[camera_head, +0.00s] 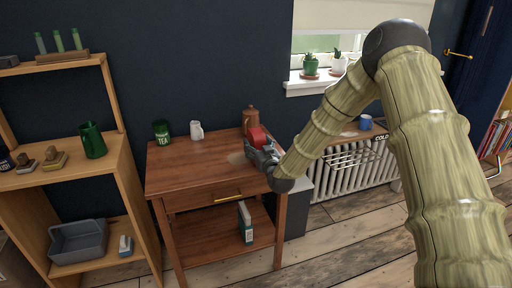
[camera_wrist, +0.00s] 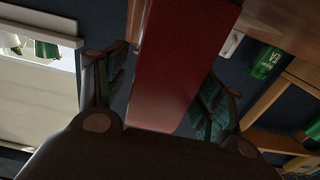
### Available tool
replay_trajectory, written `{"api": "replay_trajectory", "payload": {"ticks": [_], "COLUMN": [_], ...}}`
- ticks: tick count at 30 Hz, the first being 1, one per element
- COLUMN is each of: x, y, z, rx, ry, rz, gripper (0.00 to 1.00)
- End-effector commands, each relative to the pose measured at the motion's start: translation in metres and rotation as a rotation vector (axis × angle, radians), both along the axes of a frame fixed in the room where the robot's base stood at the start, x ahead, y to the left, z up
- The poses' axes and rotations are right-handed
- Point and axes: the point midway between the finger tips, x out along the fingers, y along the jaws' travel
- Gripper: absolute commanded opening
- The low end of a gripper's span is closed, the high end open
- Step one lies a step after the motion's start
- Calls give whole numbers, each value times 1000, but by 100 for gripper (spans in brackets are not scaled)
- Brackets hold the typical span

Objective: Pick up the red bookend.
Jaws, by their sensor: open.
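The red bookend (camera_head: 257,136) is at the right end of the wooden side table, partly hidden by my gripper in the head view. In the wrist view the red bookend (camera_wrist: 180,65) fills the middle as a broad red slab. My gripper (camera_head: 257,150) is at the table's right side, against or very near the bookend. In the wrist view my gripper (camera_wrist: 168,85) has one dark finger on each side of the slab. The fingers are apart, with a visible gap on the left; contact on the right is hard to tell.
The wooden side table (camera_head: 185,175) holds a green tea tin (camera_head: 161,132), a white jug (camera_head: 196,130) and a brown canister (camera_head: 250,117) close behind the bookend. A radiator (camera_head: 345,172) stands to the right. The table's front left is clear.

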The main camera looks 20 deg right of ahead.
Motion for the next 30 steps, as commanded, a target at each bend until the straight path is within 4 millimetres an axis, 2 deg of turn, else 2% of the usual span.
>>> {"api": "replay_trajectory", "payload": {"ticks": [6, 14, 25, 30], "x": [19, 21, 21, 21], "y": [0, 0, 0, 0], "z": [-1, -1, -1, 2], "rx": [-1, -1, 0, 0], "ry": [1, 1, 1, -3], "rz": [-1, -1, -1, -1], "gripper": [68, 68, 0, 0]}}
